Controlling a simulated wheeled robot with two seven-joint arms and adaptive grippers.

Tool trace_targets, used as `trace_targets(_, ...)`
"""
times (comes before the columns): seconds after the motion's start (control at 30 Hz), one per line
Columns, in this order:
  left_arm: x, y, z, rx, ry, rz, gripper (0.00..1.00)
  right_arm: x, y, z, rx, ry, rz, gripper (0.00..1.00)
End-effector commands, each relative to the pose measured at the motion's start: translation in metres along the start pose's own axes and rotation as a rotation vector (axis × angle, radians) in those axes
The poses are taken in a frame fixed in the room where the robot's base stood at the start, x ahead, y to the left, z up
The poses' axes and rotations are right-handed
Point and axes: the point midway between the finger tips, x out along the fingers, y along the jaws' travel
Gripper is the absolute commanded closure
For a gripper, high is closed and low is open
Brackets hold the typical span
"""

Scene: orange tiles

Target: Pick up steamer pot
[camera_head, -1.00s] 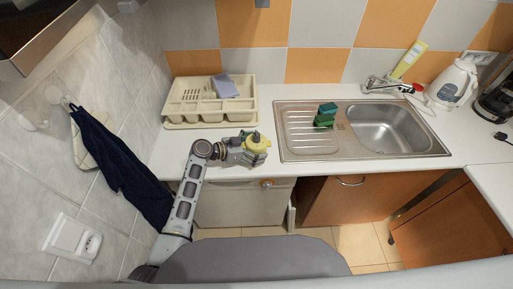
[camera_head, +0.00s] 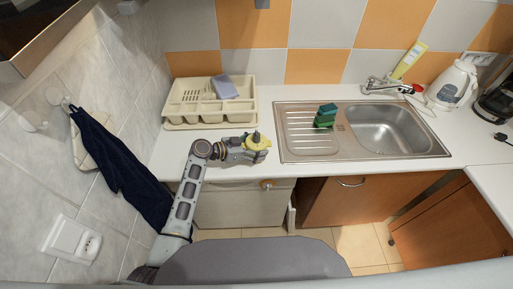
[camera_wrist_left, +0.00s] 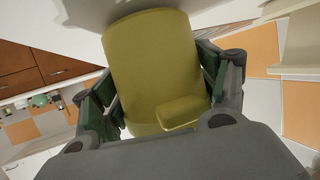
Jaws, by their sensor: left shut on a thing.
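The steamer pot (camera_head: 257,139) is a small yellow pot at the front edge of the white counter, left of the sink. My left gripper (camera_head: 252,148) is around it, with its arm coming up from the lower left. In the left wrist view the yellow pot (camera_wrist_left: 155,60) fills the space between the two fingers, which press on its sides. A small handle-like part (camera_wrist_left: 180,113) shows on its near side. The gripper hides part of the pot in the head view, and I cannot tell whether it touches the counter. My right gripper is not in view.
A cream dish rack (camera_head: 210,112) with a blue-grey item stands behind the gripper, near the wall. To the right is a steel sink (camera_head: 300,138) with a green sponge (camera_head: 325,115). A white kettle (camera_head: 455,82) is at far right. A dark towel (camera_head: 125,165) hangs left.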

Motion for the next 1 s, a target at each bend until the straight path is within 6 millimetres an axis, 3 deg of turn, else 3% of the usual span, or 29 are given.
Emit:
trace_targets(0.6,-0.027,-0.001,-0.075,0.006,0.003,-0.001,0.63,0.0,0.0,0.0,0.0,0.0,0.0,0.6)
trace_targets(1.0,-0.033,0.0,-0.091,0.002,0.003,-0.001,0.63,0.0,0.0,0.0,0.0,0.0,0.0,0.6)
